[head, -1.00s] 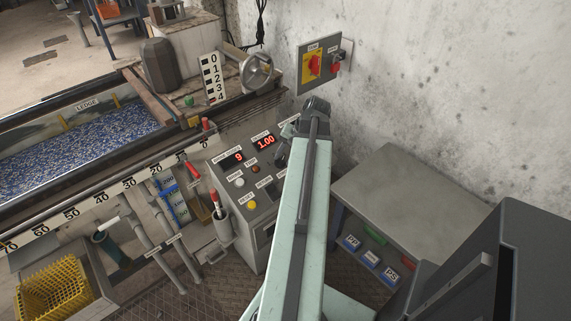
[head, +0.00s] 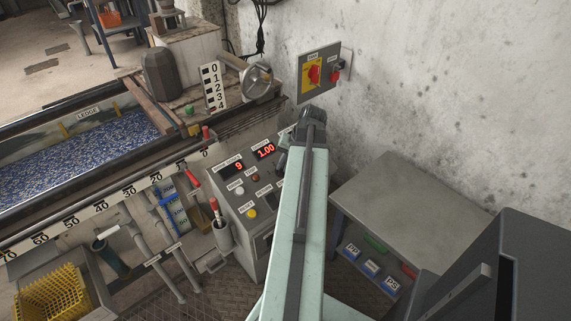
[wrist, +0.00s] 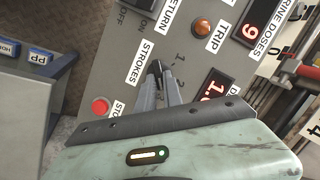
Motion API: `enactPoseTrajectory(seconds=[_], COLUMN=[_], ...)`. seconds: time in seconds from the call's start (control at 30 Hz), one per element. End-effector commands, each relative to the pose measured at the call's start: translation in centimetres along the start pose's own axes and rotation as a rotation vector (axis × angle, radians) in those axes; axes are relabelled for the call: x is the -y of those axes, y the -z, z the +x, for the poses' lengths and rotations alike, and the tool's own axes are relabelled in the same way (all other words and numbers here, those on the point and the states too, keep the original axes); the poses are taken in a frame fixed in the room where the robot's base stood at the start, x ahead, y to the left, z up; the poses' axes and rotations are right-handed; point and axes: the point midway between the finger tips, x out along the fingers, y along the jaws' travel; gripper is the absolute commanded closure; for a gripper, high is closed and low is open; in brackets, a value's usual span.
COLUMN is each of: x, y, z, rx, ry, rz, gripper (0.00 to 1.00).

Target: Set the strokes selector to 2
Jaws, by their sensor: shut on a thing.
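The strokes selector (wrist: 155,67) is a small dark knob on the grey control panel (wrist: 105,75), beside the STROKES label (wrist: 141,62) in the wrist view. My gripper (wrist: 160,77) is shut on this knob, with both grey fingers reaching it from below in the picture. Small position marks, a 1 and a 2 among them, lie to the right of the knob. The fingers cover part of the knob, and I cannot tell which mark it points to. In the head view my arm hides the selector.
A red stop button (wrist: 100,106), an amber TRIP lamp (wrist: 201,27) and a red-digit display (wrist: 246,30) reading 9 surround the selector. In the head view a grey-topped table (head: 420,195) stands right of my arm, and a red-and-yellow wall switch (head: 313,73) is above.

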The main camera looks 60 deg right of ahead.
Motion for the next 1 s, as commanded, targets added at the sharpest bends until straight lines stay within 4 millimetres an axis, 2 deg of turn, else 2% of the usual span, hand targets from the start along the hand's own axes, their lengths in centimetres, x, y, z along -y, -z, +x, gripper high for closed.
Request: enactPoseTrajectory(seconds=[0.6,1.0], x=[0.39,0.53], y=[-0.58,-0.75], z=[0.03,0.08], rx=[0.011,0.012], ry=[-0.148,-0.214], rz=[-0.541,-0.789], gripper=[1.0,1.0])
